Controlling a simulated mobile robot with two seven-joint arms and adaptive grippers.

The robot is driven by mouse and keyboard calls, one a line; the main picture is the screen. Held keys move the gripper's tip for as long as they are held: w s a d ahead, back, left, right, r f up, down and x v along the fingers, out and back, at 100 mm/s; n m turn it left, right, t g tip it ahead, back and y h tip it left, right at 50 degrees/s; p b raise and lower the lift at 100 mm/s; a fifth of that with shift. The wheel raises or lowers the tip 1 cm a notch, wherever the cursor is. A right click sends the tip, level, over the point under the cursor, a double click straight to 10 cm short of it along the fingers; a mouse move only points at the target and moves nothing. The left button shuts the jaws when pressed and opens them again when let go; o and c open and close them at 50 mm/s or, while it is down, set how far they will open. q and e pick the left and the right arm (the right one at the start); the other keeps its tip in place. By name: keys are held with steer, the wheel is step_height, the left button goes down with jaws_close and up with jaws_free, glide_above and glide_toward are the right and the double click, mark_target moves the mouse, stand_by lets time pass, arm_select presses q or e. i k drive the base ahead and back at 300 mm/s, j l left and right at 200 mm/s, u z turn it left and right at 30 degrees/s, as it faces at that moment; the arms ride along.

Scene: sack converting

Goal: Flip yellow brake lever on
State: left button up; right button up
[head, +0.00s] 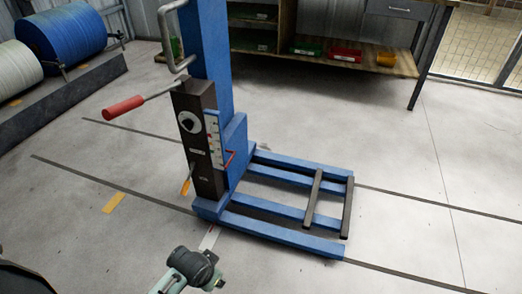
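A blue lifting stand (206,60) stands upright on the floor, with a dark control box (200,140) on its front. The yellow brake lever (186,186) is a small yellow-orange grip low on the left side of this box, pointing down and slightly left. A crank with a red handle (123,107) sticks out to the left near the top of the box. Part of one of my arms shows at the bottom, below the stand and apart from it. I see no gripper fingers in this view.
Blue base legs (290,236) with dark crossbars (347,207) reach right from the stand. Blue and white rolls (65,38) lie on a rack at the left. A workbench (330,65) with coloured bins stands behind. The floor around the stand is mostly clear.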

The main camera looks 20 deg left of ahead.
mark_target(186, 184)
steer(key=u, duration=1.55)
steer(key=i+l, duration=0.05)
